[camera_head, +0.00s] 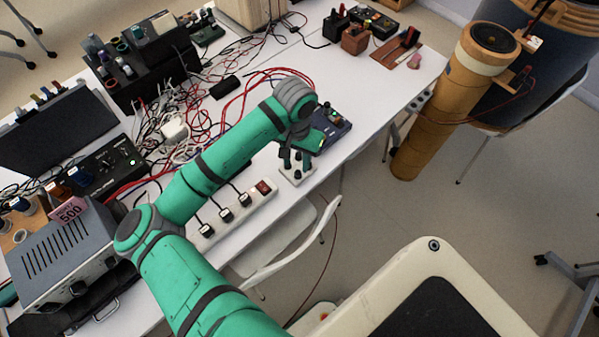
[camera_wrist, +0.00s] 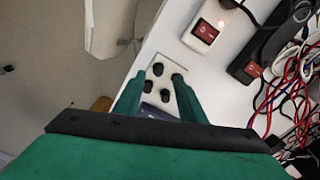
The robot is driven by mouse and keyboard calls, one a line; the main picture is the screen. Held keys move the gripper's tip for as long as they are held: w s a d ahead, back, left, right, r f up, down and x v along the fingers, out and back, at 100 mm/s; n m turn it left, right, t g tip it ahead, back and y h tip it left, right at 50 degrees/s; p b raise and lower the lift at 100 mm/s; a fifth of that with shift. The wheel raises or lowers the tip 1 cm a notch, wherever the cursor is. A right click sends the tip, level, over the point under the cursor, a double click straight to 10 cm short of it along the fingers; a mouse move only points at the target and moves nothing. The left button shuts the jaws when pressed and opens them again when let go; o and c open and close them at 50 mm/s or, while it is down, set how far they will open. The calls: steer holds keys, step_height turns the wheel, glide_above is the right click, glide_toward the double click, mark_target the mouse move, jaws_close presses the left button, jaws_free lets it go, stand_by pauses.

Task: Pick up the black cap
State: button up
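A small white block (camera_head: 290,178) with several round black caps lies near the front edge of the white table; the block also shows in the wrist view (camera_wrist: 176,51). One black cap (camera_wrist: 158,69) stands between my fingertips in the picture; other caps sit just nearer the palm. I cannot tell which cap the task means. My gripper (camera_head: 295,161) points down over the block, fingers apart and nothing held between them; its green fingers also show in the wrist view (camera_wrist: 158,79). I cannot tell whether the fingertips touch the block.
A white power strip (camera_head: 234,213) with a red switch (camera_head: 263,187) lies left of the block. A dark blue device (camera_head: 333,131) stands just behind my gripper. Red cables (camera_head: 232,106) tangle farther back. A white chair (camera_head: 283,243) stands at the table's front edge.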

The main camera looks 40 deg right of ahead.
mark_target(297, 172)
steer(key=shift+a+f, duration=0.1)
steer(key=shift+f, duration=0.4)
steer(key=f, duration=0.4)
steer(key=shift+d+f, duration=0.35)
steer(key=shift+f, duration=0.05)
jaws_close()
steer(key=shift+w+a, duration=0.1)
